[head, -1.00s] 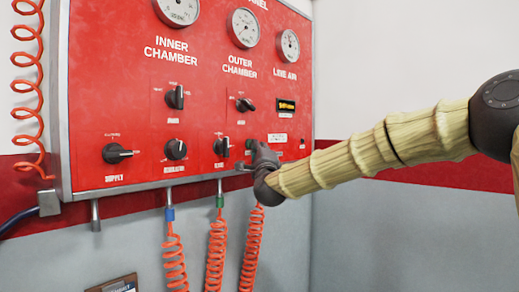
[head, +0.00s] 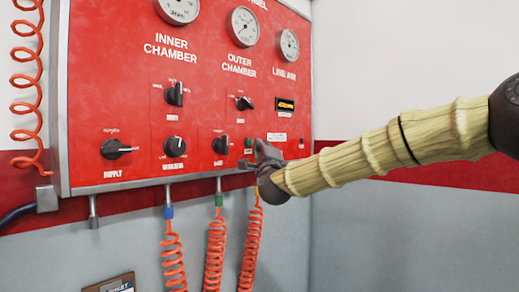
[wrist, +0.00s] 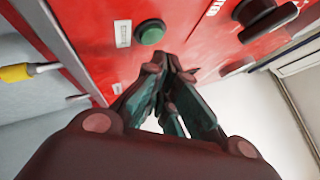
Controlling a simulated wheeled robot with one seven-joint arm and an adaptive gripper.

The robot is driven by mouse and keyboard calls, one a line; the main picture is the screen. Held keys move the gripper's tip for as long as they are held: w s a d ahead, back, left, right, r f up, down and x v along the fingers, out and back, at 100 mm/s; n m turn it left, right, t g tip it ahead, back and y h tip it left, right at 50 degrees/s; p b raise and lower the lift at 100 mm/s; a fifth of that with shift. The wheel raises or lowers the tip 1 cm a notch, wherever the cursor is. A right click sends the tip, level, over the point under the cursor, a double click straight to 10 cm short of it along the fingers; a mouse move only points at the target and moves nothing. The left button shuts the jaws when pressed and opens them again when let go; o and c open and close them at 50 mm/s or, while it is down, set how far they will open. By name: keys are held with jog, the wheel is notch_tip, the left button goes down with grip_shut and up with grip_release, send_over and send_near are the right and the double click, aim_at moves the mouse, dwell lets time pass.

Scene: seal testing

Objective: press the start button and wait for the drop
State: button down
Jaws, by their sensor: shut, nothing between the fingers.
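The red control panel (head: 110,105) fills the left half of the head view. A green round button (wrist: 151,33) sits on the panel in the wrist view, with a small white label beside it. In the head view the green button (head: 248,142) shows just left of my gripper. My gripper (head: 258,150) is at the panel's lower right. In the wrist view my gripper (wrist: 168,62) is shut and empty, its fingertips close to the panel, beside the button and not over it. I cannot tell whether the tips touch the panel.
Black knobs (head: 174,146) stick out along the panel, and one (wrist: 266,17) is near my fingers in the wrist view. Gauges (head: 243,26) line the top. Coiled orange hoses (head: 216,255) hang below.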

jog(key=s+d+b, duration=0.2)
jog(key=s+d, duration=0.1)
jog(key=shift+s+d, duration=0.3)
dwell(0.8)
